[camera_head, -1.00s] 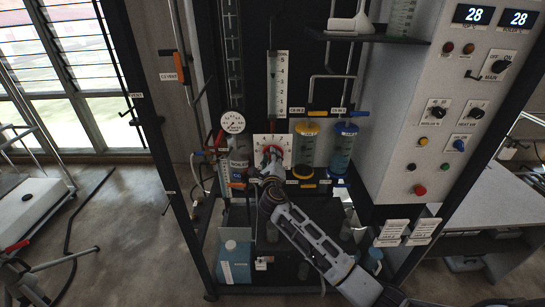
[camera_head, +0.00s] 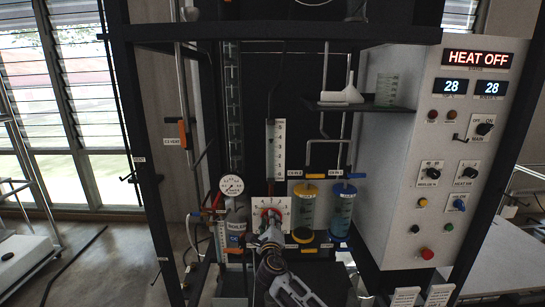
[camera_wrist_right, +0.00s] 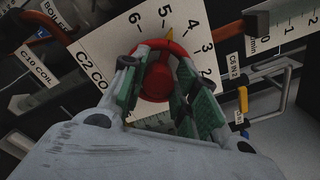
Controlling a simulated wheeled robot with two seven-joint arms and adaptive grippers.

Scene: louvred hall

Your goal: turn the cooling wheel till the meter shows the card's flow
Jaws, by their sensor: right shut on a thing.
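The red cooling wheel (camera_head: 266,213) sits on a white numbered dial plate (camera_head: 284,205). In the right wrist view the red wheel (camera_wrist_right: 150,46) has my gripper's green-padded fingers (camera_wrist_right: 163,92) on either side of its rim. My right gripper (camera_head: 270,234) is shut on the wheel and hides part of it. A yellow pointer (camera_wrist_right: 169,33) stands between the 5 and the 4 on the plate (camera_wrist_right: 100,52). The upright flow meter (camera_head: 281,150) has a numbered scale; its reading is too small to tell. I cannot identify the card. My left gripper is out of view.
A round gauge (camera_head: 231,185) is left of the wheel. A yellow-capped cylinder (camera_head: 303,212) and a blue one (camera_head: 342,212) stand close on the right. The control cabinet (camera_head: 400,200) shows "HEAT OFF" and 28 twice. Dark rack posts flank the work area.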

